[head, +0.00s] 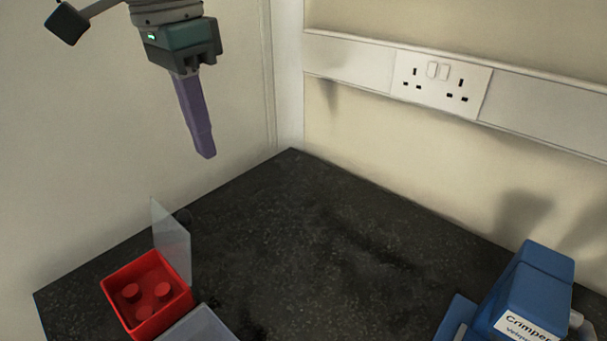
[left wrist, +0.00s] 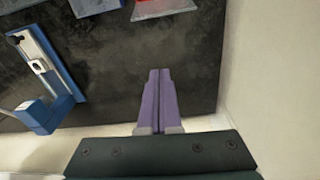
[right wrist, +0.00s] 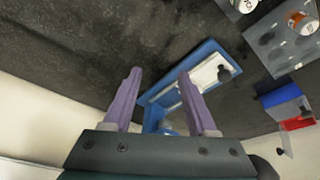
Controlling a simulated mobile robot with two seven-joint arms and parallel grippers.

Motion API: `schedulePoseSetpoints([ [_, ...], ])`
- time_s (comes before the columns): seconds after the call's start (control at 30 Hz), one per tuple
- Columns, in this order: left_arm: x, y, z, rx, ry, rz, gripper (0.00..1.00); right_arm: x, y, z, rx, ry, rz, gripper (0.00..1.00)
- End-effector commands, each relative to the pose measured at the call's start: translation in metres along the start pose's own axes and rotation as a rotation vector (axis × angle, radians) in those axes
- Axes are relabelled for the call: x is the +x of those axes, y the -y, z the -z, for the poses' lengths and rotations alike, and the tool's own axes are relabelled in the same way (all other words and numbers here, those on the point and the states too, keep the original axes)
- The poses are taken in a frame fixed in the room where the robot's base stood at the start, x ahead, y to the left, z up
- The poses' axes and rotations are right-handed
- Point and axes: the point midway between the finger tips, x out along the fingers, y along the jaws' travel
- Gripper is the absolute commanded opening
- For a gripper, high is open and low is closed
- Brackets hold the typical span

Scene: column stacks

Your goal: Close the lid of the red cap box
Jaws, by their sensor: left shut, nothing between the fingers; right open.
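My left gripper (head: 207,155) is shut and empty, in the air above and to the right of the box. In the left wrist view its purple fingers (left wrist: 158,75) are together, and part of the red box (left wrist: 165,7) shows at the top edge. My right gripper (right wrist: 160,82) is open and empty in the right wrist view.
A blue crimper (head: 530,290) stands at the lower right of the bench. Another clear lid (head: 199,326) shows beside the red box. Vials stand in a grey rack (right wrist: 283,45) in the right wrist view. Walls bound the bench; its middle (head: 320,250) is clear.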

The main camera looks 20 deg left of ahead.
Motion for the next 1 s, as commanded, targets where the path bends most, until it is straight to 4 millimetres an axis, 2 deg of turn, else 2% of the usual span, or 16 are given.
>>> schedulePoseSetpoints([
  [0.03,0.011,0.007,0.000,-0.015,-0.001,0.003,0.00,0.018,0.001,-0.006,0.000,0.000,0.000,0.58],
  [0.2,0.010,0.015,0.000,-0.036,0.001,-0.001,0.00,0.024,0.001,-0.007,0.000,-0.001,0.000,0.58],
  [0.33,0.021,0.015,0.000,-0.036,0.003,-0.002,0.00,0.024,0.001,-0.007,0.000,-0.002,0.000,0.58],
  [0.77,0.108,0.014,-0.001,-0.037,0.004,-0.002,0.00,0.042,0.001,-0.013,0.001,-0.002,0.000,0.58],
  [1.0,0.095,0.014,-0.025,-0.034,0.001,0.002,0.00,0.027,0.001,-0.009,0.001,-0.001,0.000,0.58],
])
